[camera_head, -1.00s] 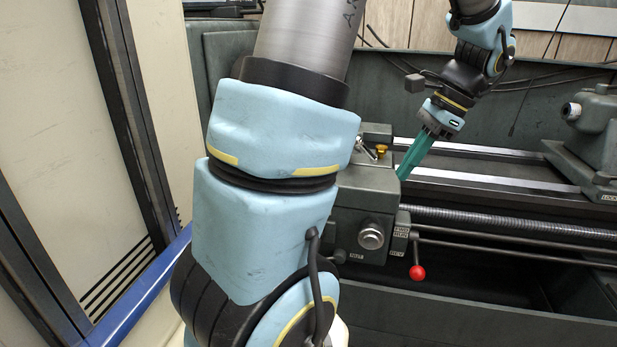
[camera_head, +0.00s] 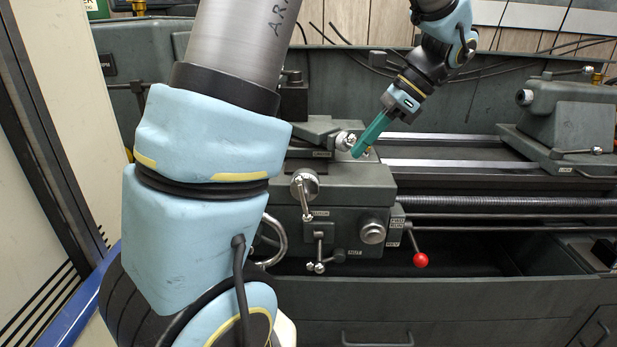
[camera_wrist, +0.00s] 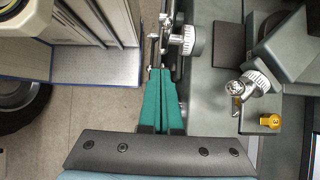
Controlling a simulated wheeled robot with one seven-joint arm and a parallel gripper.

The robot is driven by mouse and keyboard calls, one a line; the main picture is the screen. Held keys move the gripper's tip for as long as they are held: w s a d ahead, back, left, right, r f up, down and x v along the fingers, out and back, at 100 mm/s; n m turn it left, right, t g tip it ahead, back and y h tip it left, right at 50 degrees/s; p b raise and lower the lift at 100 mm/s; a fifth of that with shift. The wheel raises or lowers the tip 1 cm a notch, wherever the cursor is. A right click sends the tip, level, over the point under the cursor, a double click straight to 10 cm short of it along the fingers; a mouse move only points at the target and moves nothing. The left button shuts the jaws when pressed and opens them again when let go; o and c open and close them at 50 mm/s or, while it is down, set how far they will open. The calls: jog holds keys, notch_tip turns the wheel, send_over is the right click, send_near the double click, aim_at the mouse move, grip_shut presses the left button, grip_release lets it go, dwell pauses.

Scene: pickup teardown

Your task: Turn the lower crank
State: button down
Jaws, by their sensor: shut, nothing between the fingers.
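My gripper (camera_head: 356,155) has teal fingers pressed together, with nothing between them. In the head view its tips appear over the lathe carriage (camera_head: 345,192). One crank with a silver dial (camera_head: 304,184) and hanging handle is on the carriage front. Another silver crank (camera_head: 345,141) is higher, beside the fingertips in the picture. In the wrist view the fingers (camera_wrist: 160,72) point toward a silver dial and handle (camera_wrist: 184,40), apparently the lower crank, just beyond and right of the tips. The upper crank (camera_wrist: 250,88) lies farther right. I see no clear contact.
A small lever (camera_head: 319,252) and a partly hidden curved handwheel (camera_head: 277,240) are below the crank. A red-knobbed lever (camera_head: 420,260) hangs at right. A brass knob (camera_wrist: 270,122) shows in the wrist view. A pale cabinet (camera_head: 45,130) is at left.

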jog(key=p, duration=0.1)
send_near(304, 193)
notch_tip(304, 193, down, 4)
jog(key=shift+w+a+f+p, duration=0.15)
jog(key=shift+a+p, duration=0.2)
jog(key=shift+a, duration=0.5)
jog(key=shift+s+a+f+p, duration=0.1)
jog(key=shift+a+f+p, duration=0.15)
jog(key=shift+a, duration=0.55)
jog(key=shift+w+r, duration=0.1)
jog(key=shift+r, duration=0.1)
